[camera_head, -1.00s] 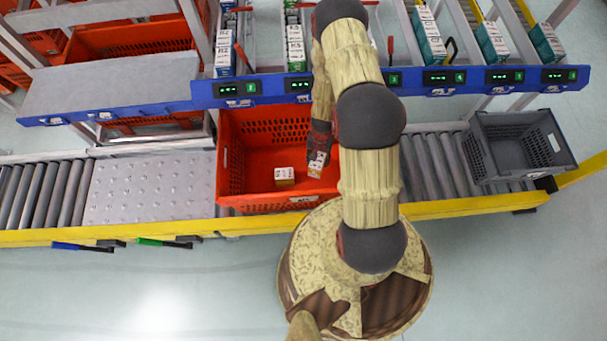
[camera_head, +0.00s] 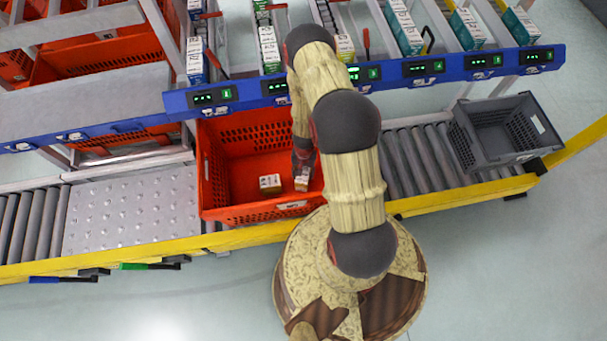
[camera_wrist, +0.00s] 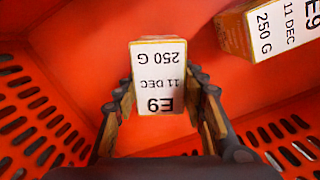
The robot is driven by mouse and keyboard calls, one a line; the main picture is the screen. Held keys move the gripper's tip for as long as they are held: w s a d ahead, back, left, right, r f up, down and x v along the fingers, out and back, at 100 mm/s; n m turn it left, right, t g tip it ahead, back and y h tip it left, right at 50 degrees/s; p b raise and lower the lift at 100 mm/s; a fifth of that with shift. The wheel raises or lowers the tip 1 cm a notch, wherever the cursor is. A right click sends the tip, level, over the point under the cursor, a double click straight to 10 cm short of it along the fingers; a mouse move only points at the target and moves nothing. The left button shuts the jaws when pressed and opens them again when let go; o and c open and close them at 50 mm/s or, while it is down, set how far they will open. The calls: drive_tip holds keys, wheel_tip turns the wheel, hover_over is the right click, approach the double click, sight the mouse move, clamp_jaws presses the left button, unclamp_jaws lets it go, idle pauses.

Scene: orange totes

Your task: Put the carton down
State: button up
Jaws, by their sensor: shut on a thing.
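My gripper (camera_head: 303,166) is inside the orange tote (camera_head: 212,180), near its right side. It is shut on a small carton (camera_head: 302,183) with a white label on top; in the wrist view the held carton (camera_wrist: 158,75) reads "250 G", "11 DEC" and "E9" between the fingers (camera_wrist: 160,105). Whether its underside touches the tote floor cannot be told. A second, similar carton (camera_head: 270,183) lies on the tote floor to the left of the held one. It also shows at the upper right of the wrist view (camera_wrist: 272,28), apart from the held carton.
The orange tote sits on a roller conveyor (camera_head: 405,160) with a yellow front rail. A grey crate (camera_head: 505,135) stands at the right. A blue shelf rail (camera_head: 440,70) with displays and boxed goods runs behind. The tote's left floor is bare.

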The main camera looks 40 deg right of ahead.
drive_tip(key=shift+f, duration=0.1)
drive_tip(key=shift+f+b, duration=0.25)
drive_tip(key=shift+b, duration=0.05)
drive_tip(key=o, duration=1.3)
drive_tip(key=shift+o, duration=0.2)
drive_tip(key=shift+r, duration=0.1)
